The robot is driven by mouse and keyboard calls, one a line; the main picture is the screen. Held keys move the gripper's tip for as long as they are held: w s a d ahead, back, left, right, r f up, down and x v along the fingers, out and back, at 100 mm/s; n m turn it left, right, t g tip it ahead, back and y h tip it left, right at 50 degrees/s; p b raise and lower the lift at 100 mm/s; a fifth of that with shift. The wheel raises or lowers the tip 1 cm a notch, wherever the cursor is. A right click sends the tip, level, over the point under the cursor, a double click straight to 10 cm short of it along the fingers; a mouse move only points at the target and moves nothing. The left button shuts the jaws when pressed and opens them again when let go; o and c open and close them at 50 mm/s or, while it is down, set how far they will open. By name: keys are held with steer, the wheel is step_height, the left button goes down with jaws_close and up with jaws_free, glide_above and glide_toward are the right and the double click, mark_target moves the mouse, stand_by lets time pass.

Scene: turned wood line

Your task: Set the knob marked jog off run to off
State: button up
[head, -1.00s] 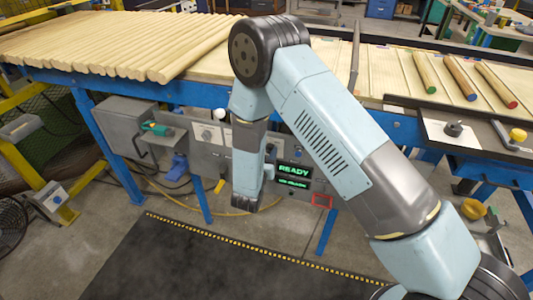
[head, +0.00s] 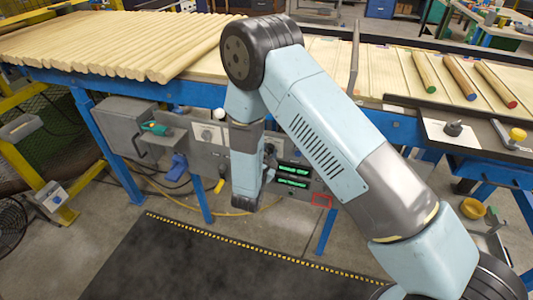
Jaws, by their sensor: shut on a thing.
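A grey control panel (head: 208,158) hangs under the front of the wood line. My arm reaches down in front of it, and my gripper (head: 269,155) is at the panel face, mostly hidden behind my own wrist. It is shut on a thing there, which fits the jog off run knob. That knob, its marks and its pointer are hidden by my arm, so I cannot tell its setting.
A red-framed part (head: 321,201) sits below the display. Turned rods (head: 110,45) lie at the upper left. A dark mat (head: 210,262) covers the floor, clear of objects.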

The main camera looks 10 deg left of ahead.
steer(key=shift+m, duration=1.2)
steer(key=shift+s+f, duration=0.1)
steer(key=o, duration=1)
steer(key=shift+o, duration=0.2)
steer(key=s+a, duration=0.1)
steer(key=s, duration=1.2)
steer(key=shift+s, duration=0.35)
steer(key=shift+w, duration=0.1)
